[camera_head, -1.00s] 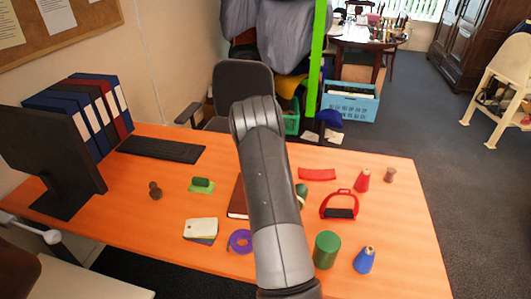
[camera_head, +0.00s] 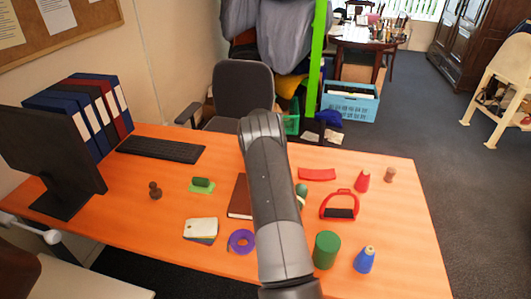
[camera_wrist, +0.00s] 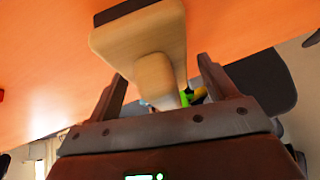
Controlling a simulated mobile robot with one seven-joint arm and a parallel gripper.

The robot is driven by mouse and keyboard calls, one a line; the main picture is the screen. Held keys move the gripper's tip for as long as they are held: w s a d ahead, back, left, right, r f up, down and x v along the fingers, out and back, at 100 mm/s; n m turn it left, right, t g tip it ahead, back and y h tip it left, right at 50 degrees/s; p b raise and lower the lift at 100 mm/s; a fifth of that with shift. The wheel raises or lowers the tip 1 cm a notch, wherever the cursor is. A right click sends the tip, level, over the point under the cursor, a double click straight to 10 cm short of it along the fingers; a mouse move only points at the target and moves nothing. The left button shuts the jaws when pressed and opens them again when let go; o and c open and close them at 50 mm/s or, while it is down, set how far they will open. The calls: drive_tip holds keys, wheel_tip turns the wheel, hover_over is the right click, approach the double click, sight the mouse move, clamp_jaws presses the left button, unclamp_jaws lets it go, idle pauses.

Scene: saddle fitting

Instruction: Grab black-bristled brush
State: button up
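The brush (camera_wrist: 140,38) is close up in the wrist view. It has a pale wooden block with a dark bristle strip along its upper edge and a rounded wooden handle (camera_wrist: 157,78). My gripper (camera_wrist: 161,70) is open, with one finger on each side of the handle. Gaps show between the fingers and the handle, so it is not gripped. In the head view my arm covers the gripper and most or all of the brush.
The orange table (camera_head: 120,215) holds a dark red book (camera_head: 240,198), purple tape roll (camera_head: 241,241), green cylinder (camera_head: 326,250), blue cone (camera_head: 364,260), red stirrup (camera_head: 339,206) and red cone (camera_head: 362,181). A monitor (camera_head: 50,155) stands left. A chair (camera_head: 243,90) is behind the table.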

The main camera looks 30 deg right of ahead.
drive_tip(key=c, duration=1)
drive_tip(key=shift+r, duration=0.1)
